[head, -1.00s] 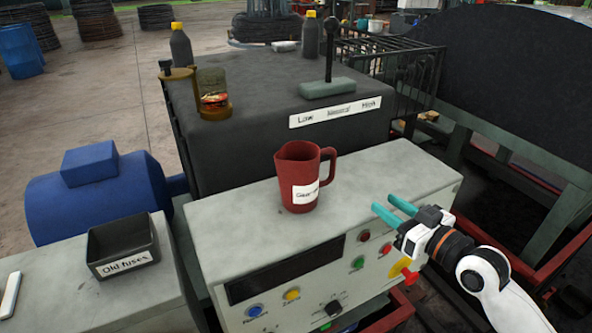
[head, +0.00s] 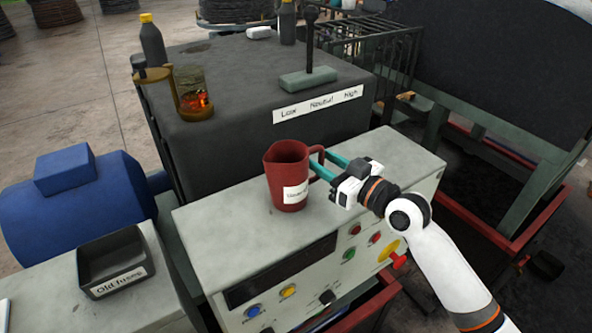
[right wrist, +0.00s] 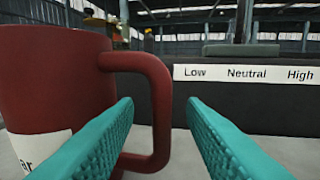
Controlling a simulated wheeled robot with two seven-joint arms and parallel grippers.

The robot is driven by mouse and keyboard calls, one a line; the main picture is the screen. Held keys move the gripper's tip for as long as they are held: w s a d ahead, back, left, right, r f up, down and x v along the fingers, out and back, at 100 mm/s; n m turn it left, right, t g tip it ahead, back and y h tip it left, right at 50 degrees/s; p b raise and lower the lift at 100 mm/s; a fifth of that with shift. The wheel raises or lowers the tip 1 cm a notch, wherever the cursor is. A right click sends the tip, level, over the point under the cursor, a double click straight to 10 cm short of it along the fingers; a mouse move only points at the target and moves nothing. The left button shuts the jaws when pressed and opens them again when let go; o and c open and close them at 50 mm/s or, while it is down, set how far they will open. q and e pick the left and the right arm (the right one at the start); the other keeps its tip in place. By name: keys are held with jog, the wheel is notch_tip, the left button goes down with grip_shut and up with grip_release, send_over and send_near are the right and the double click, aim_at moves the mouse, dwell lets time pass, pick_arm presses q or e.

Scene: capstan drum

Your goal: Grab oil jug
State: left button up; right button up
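The oil jug (head: 286,168) is a dark red jug with a white label, upright on top of the grey control panel box. Its handle is on the right side. In the right wrist view the jug (right wrist: 50,80) fills the left side, with its handle (right wrist: 158,110) reaching toward the gap between the fingers. My right gripper (head: 322,165) has teal fingers and is at the handle. Its fingers (right wrist: 160,135) are apart, one by the handle's left part and one to the right of it. Contact cannot be told. My left gripper is not in view.
The control panel (head: 225,240) has buttons on its front. Behind it stands a dark gearbox (head: 200,140) with a lever (head: 309,50) and a glowing glass cup (head: 193,92). An old fuses bin (head: 112,265) and blue motor (head: 75,205) are at left.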

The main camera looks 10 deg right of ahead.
jog(key=p+x, duration=0.1)
jog(key=x, duration=0.2)
jog(key=shift+w+a, duration=0.15)
jog(key=shift+w, duration=0.1)
grip_shut()
jog(key=shift+r, duration=0.15)
